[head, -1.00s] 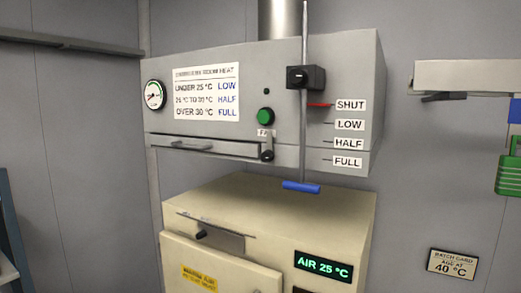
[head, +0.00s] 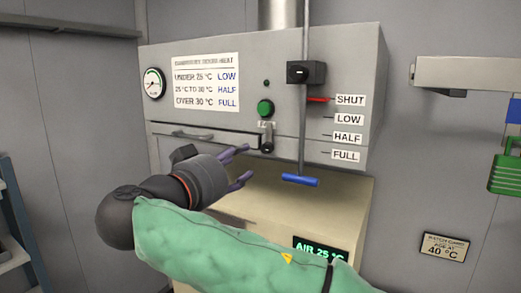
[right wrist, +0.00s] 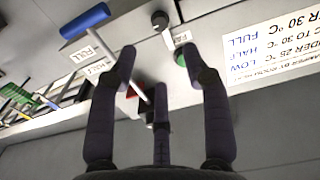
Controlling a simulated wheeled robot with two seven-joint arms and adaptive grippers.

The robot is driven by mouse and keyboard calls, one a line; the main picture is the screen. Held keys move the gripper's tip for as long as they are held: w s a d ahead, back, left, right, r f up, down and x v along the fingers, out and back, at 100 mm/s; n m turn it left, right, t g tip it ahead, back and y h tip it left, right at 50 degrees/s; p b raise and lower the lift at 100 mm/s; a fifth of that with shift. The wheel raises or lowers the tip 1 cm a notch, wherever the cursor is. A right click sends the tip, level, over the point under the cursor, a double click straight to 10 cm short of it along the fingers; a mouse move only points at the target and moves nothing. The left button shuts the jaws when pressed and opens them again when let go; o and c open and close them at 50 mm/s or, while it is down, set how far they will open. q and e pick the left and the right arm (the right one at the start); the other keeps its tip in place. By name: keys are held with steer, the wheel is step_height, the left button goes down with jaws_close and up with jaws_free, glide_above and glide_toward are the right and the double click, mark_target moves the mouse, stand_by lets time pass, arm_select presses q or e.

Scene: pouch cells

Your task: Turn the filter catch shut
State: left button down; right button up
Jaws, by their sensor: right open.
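The filter catch (head: 267,139) is a small lever with a dark knob, pointing down on the grey hood front below the green button. It stands at the right end of the filter drawer (head: 222,141). My right gripper (head: 247,163) is open and empty, its purple fingers pointing right, just left of and below the catch. In the right wrist view a dark knob (right wrist: 160,20), apparently the catch's, shows beyond the open fingers (right wrist: 157,70), apart from them. My left gripper is not in view.
A damper rod with a blue handle (head: 300,180) hangs right of the catch, close to my fingers. The cream oven (head: 330,215) stands below the hood. A green button (head: 265,107) sits above the catch.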

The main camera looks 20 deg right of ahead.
mark_target(265, 149)
steer(key=p+x, duration=0.1)
steer(key=x, duration=0.9)
steer(key=shift+d+f, duration=0.1)
jaws_close()
